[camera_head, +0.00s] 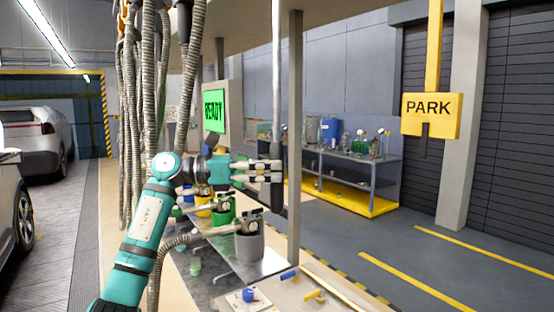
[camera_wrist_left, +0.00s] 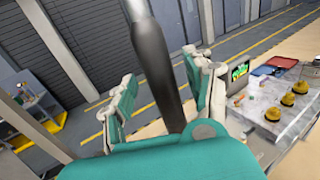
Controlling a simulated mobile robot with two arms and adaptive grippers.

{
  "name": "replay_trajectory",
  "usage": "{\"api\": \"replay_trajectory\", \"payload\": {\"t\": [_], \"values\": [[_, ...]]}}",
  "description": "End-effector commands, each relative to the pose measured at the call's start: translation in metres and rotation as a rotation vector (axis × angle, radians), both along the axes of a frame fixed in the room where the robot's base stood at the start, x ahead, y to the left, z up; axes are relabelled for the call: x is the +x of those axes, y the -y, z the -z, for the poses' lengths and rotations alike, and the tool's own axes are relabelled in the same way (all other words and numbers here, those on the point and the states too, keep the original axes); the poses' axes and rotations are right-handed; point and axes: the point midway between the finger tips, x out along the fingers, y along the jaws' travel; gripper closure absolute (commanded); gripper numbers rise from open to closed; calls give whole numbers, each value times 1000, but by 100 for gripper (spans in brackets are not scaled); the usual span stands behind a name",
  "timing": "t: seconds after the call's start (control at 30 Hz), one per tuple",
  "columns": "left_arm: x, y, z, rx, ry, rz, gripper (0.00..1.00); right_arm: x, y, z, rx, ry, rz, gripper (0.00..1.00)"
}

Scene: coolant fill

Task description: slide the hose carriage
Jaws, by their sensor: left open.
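A vertical grey rod (camera_head: 277,70) hangs from above and ends in a black handle (camera_head: 277,198); the carriage it may belong to is not clearly visible. My left gripper (camera_head: 268,171) is at the black handle, its fingers pointing right. In the left wrist view the dark handle (camera_wrist_left: 166,75) passes between the two spread fingers of the open gripper (camera_wrist_left: 163,100). Gaps show on both sides of it. Corrugated hoses (camera_head: 130,110) hang from above at the left. My right gripper is not in view.
A grey post (camera_head: 294,130) stands just right of the rod. A bench below holds a grey canister (camera_head: 249,243). A green READY screen (camera_head: 214,110) is behind my arm. Floor at the right is clear.

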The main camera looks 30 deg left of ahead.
Motion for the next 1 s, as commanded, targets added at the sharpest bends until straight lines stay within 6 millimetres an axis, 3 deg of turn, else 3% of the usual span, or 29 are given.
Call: {"api": "replay_trajectory", "payload": {"t": [0.2, 0.5, 0.9, 1.0], "values": [[11, 14, 0, 1, -1, 1, 47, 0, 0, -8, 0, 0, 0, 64], [12, 15, 1, 1, -1, 0, 48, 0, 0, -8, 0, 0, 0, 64], [12, 14, 1, 1, -1, 0, 100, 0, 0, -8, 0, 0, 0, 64], [12, 14, 1, 0, -1, 0, 100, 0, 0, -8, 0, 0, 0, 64]]}}
